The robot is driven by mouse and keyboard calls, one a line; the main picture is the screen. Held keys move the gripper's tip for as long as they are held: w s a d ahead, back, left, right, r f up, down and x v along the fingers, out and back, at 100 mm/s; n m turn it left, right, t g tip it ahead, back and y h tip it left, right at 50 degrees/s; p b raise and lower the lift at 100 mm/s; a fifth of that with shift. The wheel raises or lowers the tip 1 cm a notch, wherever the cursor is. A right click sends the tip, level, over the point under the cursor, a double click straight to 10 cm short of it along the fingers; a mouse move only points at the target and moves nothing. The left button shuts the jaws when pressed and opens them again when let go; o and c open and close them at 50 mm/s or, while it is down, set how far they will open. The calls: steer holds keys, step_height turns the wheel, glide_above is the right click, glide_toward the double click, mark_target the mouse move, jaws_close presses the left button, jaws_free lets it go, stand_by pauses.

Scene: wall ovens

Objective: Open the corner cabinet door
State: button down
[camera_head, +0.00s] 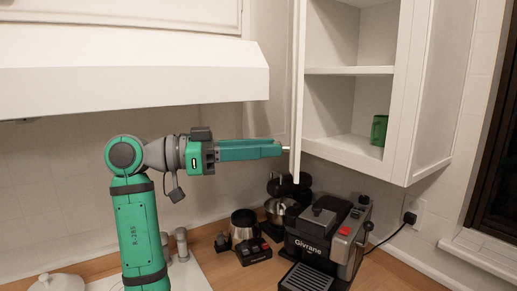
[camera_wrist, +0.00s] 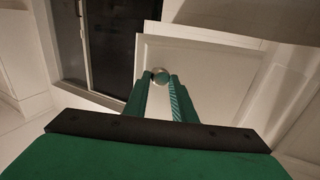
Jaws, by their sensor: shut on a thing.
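The corner cabinet door (camera_head: 299,75) is white and stands open, seen nearly edge-on in the head view. The corner cabinet (camera_head: 417,120) shows its shelves to the right of the door. My gripper (camera_head: 281,148) reaches in from the left to the door's lower part. In the wrist view my gripper (camera_wrist: 160,80) has its two green fingers shut on a small round knob (camera_wrist: 161,75) in front of the white door panel (camera_wrist: 215,65). The fingers hide part of the knob.
A green cup (camera_head: 379,130) stands on the cabinet's bottom shelf. Below, an espresso machine (camera_head: 325,240), a kettle (camera_head: 243,224) and a stand mixer (camera_head: 284,200) crowd the counter. A white range hood (camera_head: 130,75) hangs above my arm. A dark window (camera_head: 497,150) is at the right.

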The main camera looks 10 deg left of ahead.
steer(key=shift+w+f, duration=0.15)
steer(key=shift+w, duration=0.4)
steer(key=c, duration=1.5)
jaws_free()
steer(key=shift+w+f, duration=0.1)
steer(key=shift+w, duration=0.1)
steer(key=shift+s, duration=0.1)
steer(key=shift+s+a, duration=0.1)
steer(key=v, duration=1)
steer(key=shift+s+a, duration=0.2)
steer(key=shift+a, duration=0.15)
